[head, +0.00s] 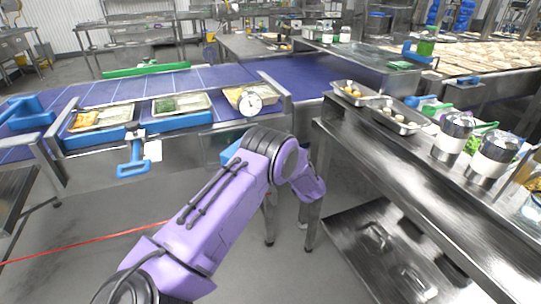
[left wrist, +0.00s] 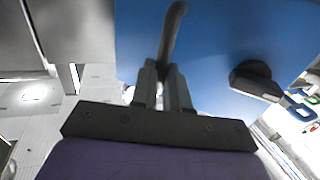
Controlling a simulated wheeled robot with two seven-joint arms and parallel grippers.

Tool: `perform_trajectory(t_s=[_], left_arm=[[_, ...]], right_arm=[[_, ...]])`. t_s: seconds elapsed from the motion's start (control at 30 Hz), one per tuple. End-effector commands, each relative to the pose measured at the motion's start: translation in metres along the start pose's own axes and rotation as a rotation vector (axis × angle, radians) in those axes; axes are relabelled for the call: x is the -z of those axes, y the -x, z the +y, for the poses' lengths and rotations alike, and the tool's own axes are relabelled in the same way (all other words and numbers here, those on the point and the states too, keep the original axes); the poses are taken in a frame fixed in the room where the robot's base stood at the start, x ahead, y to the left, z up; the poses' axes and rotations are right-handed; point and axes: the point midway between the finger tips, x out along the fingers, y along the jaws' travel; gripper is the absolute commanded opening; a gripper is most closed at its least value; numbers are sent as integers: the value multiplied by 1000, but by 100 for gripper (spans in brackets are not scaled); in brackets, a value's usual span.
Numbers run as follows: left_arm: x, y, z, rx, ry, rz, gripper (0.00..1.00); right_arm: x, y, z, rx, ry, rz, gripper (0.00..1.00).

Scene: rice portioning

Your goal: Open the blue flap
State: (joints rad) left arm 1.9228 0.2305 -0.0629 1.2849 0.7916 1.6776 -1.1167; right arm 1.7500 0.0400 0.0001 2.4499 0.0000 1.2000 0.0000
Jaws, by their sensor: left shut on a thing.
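The blue flap (left wrist: 225,45) fills much of the upper right of the left wrist view. A dark curved handle (left wrist: 173,28) stands out in front of it. My left gripper (left wrist: 165,72) is shut on this handle, with a finger on each side of its lower end. In the head view a small blue patch of the flap (head: 236,150) shows beside my purple left arm. The arm hides the rest of it, and my left gripper is hidden there too. My right gripper is in neither view.
A dark knob (left wrist: 256,80) sits on the flap to the right of the handle. Behind my arm is a blue conveyor (head: 200,80) with food trays (head: 181,103) and a round dial (head: 250,103) at its front edge. A steel table (head: 385,155) with shakers (head: 452,138) stands at right.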

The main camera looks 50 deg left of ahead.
Motion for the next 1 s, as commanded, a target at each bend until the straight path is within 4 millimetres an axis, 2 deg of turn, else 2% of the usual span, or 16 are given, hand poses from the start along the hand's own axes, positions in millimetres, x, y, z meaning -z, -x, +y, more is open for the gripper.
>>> perform_trajectory(t_s=[0.13,0.17,0.2,0.23,0.57,0.67,0.9,1.0], left_arm=[[2,-1,1,-3,1,3,0],[2,-1,1,-3,1,3,24],[2,-1,1,-3,1,3,37],[2,-1,1,-3,1,3,40],[1,5,1,-3,1,1,40],[0,22,1,-4,0,1,40],[0,79,1,-5,0,3,40],[0,95,1,-4,2,2,40]], right_arm=[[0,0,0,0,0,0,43],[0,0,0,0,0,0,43],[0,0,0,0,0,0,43],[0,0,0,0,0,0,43],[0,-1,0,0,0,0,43],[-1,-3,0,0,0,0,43],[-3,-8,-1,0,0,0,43],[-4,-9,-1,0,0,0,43]])
